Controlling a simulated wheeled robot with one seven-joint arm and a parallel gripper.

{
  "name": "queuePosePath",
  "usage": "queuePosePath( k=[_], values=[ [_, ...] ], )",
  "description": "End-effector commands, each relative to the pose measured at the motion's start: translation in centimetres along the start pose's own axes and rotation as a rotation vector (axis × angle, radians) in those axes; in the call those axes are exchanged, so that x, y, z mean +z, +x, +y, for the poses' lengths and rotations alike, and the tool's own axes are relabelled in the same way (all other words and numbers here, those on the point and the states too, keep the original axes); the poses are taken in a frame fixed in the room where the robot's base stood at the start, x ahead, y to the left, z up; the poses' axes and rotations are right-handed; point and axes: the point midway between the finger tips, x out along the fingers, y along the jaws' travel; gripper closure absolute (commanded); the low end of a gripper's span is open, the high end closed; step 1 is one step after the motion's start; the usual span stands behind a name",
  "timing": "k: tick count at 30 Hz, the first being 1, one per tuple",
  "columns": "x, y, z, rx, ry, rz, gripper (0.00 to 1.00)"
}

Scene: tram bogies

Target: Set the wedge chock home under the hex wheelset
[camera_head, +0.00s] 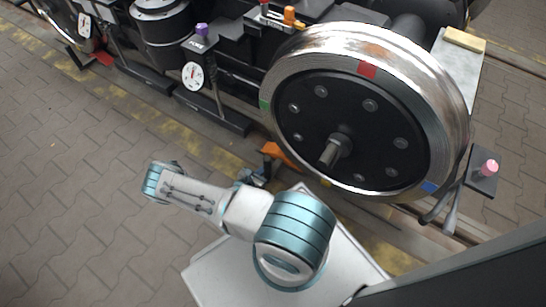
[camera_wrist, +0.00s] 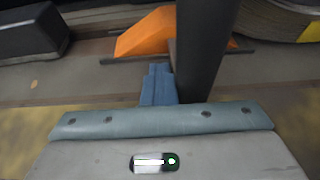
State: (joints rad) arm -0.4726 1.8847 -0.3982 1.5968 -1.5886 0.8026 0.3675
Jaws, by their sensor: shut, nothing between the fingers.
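The orange wedge chock (camera_head: 281,155) lies low by the rail, at the lower left of the big steel wheel (camera_head: 447,130). The wheel has a dark bolted disc and a protruding hub; whether the chock touches it I cannot tell. In the wrist view the orange wedge (camera_wrist: 147,32) is ahead at the top, partly hidden by a dark upright bar (camera_wrist: 197,45). My gripper (camera_head: 262,174) is just below and left of the chock in the head view. Its blue fingers (camera_wrist: 158,84) are together and empty, short of the wedge.
A black stand with a white dial (camera_head: 193,75) and purple knob is left of the wheel. A lever with a pink-knobbed plate (camera_head: 484,178) is at the right. A yellow block (camera_head: 464,40) lies on a grey surface behind. Open paving (camera_head: 70,170) is at the left.

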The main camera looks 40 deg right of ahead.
Motion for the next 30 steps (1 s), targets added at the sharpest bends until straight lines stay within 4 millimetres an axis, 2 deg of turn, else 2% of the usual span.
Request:
queuePosePath(
  k=[9,30],
  values=[
    [0.0,0.0,-1.5,-0.001,-0.002,0.001,1.00],
    [0.0,0.0,-1.9,-0.001,0.000,0.001,1.00]
  ],
)
